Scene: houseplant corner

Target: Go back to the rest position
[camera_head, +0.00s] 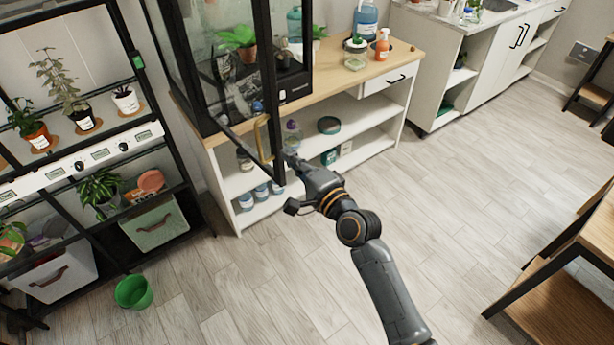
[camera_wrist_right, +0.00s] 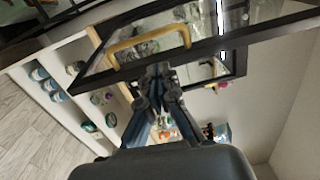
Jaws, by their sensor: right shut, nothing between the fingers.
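My right gripper (camera_head: 287,157) is shut and empty in the head view, at the end of my arm reaching up from the bottom. It is close to the brass handle (camera_head: 262,138) of the glass cabinet's door. In the right wrist view, the shut fingers (camera_wrist_right: 158,82) point toward the same brass handle (camera_wrist_right: 148,42), just below it in the picture. I cannot tell whether they touch it. The door of the glass cabinet (camera_head: 240,65) seems to stand ajar, its dark frame edge jutting out into the room. My left gripper is not in view.
A plant rack (camera_head: 95,150) stands at the left, with a green bucket (camera_head: 133,292) on the floor. The wooden bench (camera_head: 345,84) under the cabinet carries an orange spray bottle (camera_head: 382,45). A wooden table (camera_head: 575,260) is at the right. The floor between is clear.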

